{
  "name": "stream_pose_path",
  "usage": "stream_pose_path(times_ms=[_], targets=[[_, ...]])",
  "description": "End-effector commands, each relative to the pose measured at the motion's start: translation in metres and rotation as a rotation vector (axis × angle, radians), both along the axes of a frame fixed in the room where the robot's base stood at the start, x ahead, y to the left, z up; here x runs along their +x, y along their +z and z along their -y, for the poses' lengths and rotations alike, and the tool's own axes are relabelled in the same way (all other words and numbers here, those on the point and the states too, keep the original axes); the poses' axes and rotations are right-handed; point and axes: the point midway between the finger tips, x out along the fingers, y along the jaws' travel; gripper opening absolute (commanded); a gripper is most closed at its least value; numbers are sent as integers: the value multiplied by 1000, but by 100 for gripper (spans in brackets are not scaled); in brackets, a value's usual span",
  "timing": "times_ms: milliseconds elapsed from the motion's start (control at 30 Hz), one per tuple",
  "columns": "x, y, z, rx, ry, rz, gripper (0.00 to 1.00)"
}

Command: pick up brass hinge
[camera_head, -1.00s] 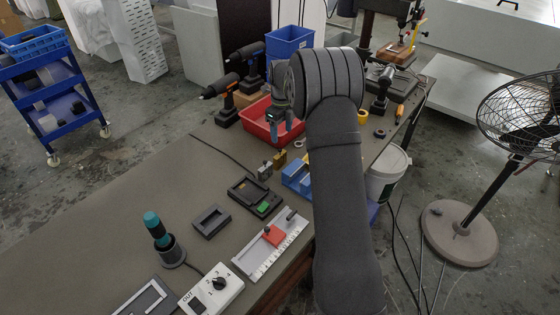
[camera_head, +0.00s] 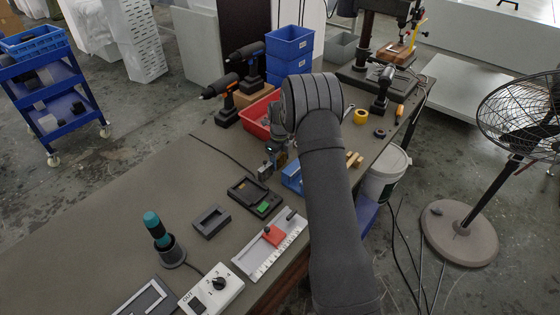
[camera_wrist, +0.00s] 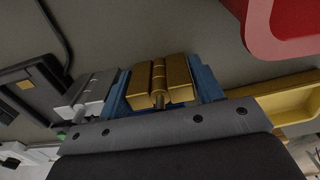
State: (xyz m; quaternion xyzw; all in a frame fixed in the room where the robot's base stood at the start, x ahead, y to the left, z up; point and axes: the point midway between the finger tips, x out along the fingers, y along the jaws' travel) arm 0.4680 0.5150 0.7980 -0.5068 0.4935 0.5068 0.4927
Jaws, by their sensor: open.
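The brass hinge (camera_wrist: 177,80) lies in the wrist view between the two blue fingers of my gripper (camera_wrist: 162,76). It is gold-coloured, with two leaves and a central barrel. The fingers stand open on either side of it, close to its outer edges; I cannot tell whether they touch it. In the head view my gripper (camera_head: 277,155) is low over the bench beside the red tray, and the brass hinge is mostly hidden there.
A silver hinge (camera_wrist: 92,94) lies just left of the gripper in the wrist view. A red tray (camera_wrist: 292,30) is at upper right, and a yellow open container (camera_wrist: 290,103) is at right. A black tray-like fixture (camera_head: 254,196) and a blue bin (camera_head: 292,178) are nearby on the bench.

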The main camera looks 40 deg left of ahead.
Motion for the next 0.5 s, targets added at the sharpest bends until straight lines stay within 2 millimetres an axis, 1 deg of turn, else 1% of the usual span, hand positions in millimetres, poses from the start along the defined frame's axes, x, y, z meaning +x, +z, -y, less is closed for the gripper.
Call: stream_pose_path(times_ms=[67, 200, 233, 400, 500], targets=[[0, -4, 0, 1, 0, 1, 60], [0, -3, 0, 1, 0, 1, 60], [0, -3, 0, 1, 0, 1, 58], [0, -3, 0, 1, 0, 1, 25], [0, -3, 0, 1, 0, 1, 25]])
